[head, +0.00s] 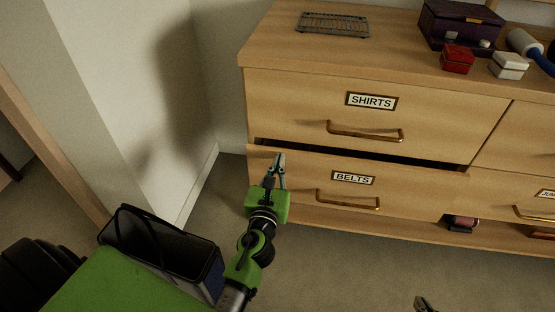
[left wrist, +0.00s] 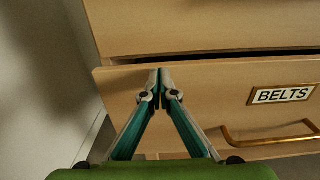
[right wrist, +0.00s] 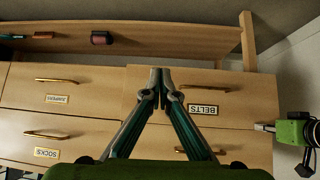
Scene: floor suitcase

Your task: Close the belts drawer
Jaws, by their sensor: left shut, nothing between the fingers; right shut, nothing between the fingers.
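The belts drawer (head: 412,195) is a light wooden drawer under the shirts drawer, with a BELTS label and a brass handle (head: 348,201). It stands out a little, with a dark gap along its top edge. My left gripper (head: 281,158) is shut and empty at the drawer's left end, its tips close to the front; I cannot tell if they touch. In the left wrist view the tips are left of the BELTS label (left wrist: 283,95). My right gripper (right wrist: 160,72) is shut and empty; the belts drawer front (right wrist: 232,88) is beyond it.
The shirts drawer (head: 428,113) above looks shut. The dresser top (head: 395,58) holds a wire rack (head: 333,25), a purple box (head: 458,27) and small red and white boxes. An open dark bin (head: 165,246) stands on the floor at the left, near the wall.

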